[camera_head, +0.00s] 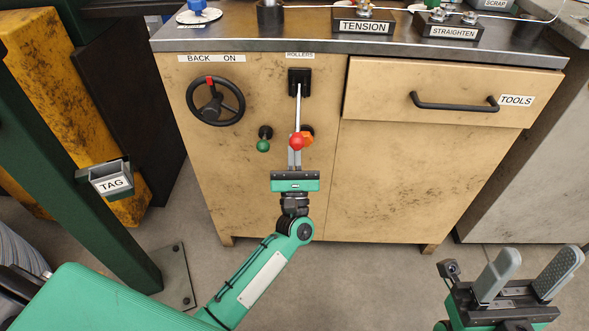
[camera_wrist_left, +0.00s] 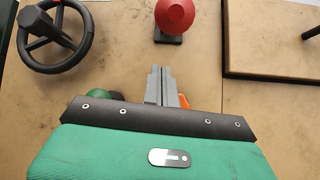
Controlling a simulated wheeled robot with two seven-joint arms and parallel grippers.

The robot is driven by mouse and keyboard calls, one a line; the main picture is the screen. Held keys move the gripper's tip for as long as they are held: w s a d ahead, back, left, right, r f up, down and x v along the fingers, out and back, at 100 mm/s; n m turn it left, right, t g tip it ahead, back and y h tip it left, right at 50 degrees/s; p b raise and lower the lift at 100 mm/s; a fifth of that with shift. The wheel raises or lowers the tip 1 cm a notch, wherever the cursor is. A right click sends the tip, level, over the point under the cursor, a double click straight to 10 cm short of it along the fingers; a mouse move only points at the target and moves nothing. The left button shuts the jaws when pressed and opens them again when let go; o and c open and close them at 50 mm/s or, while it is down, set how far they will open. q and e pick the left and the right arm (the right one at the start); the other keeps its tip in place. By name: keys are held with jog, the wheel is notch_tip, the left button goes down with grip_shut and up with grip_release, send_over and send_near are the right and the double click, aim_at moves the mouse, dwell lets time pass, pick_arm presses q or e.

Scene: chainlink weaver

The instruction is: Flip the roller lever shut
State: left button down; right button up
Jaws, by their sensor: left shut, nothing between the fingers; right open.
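The roller lever (camera_head: 298,108) hangs down from a black mount (camera_head: 299,82) under the ROLLERS label. Its red ball (camera_head: 297,142) is at the low end, and the ball also shows in the left wrist view (camera_wrist_left: 174,17). My left gripper (camera_head: 295,152) is shut and empty, with its fingertips just below the ball in the head view. In the left wrist view its fingers (camera_wrist_left: 160,72) point toward the ball, with a gap in the picture. I cannot tell the depth gap. My right gripper (camera_head: 527,275) is open and empty at the lower right, away from the cabinet.
A black handwheel (camera_head: 215,102) is left of the lever. A green knob (camera_head: 263,146) and a partly hidden orange knob (camera_head: 308,138) flank the fingers. The TOOLS drawer (camera_head: 440,92) is to the right. A green post with a TAG holder (camera_head: 109,184) stands at left.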

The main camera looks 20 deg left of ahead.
aim_at(296, 150)
pick_arm(q)
jog(key=shift+s+d+r, duration=0.4)
jog(key=shift+s+r, duration=0.15)
jog(key=shift+s, duration=0.2)
jog(key=shift+s+d+r, duration=0.35)
jog(key=shift+s+r, duration=0.15)
jog(key=shift+s, duration=0.25)
jog(key=shift+r, duration=0.1)
